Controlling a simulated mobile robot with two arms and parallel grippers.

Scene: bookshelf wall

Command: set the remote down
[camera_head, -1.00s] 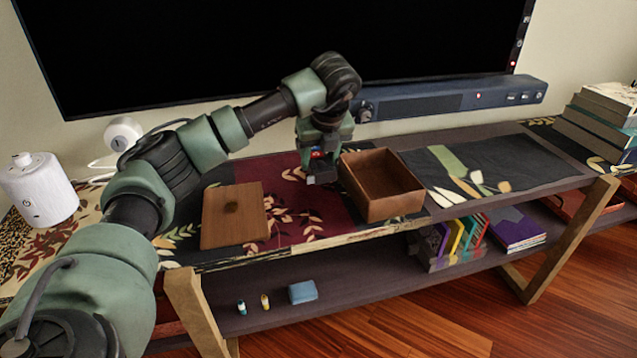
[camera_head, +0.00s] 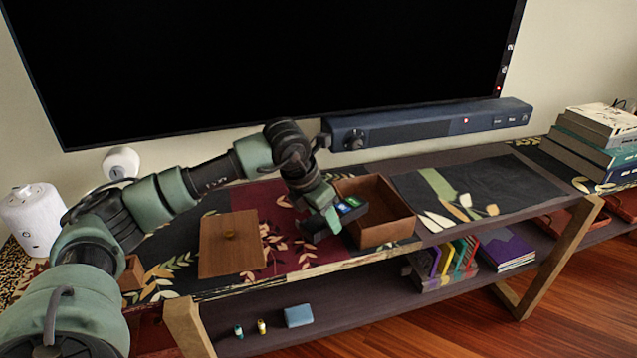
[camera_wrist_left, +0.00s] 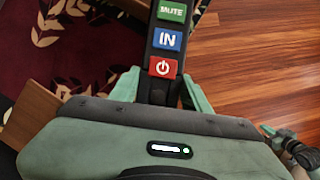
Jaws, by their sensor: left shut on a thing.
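My left gripper (camera_head: 326,214) is shut on the remote (camera_head: 350,206), at the left wall of the open wooden box (camera_head: 388,232). The remote is dark, with green and blue buttons showing, and appears above the box's left part. I cannot tell whether it touches the box. In the left wrist view the remote (camera_wrist_left: 164,50) sticks out from between the fingers, with a green MUTE, a blue IN and a red power button facing the camera. Its lower end is hidden by the gripper body.
A soundbar (camera_head: 430,127) stands behind. A dark mat (camera_head: 490,195) to the right is bare. Books (camera_head: 600,130) are stacked at the far right.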

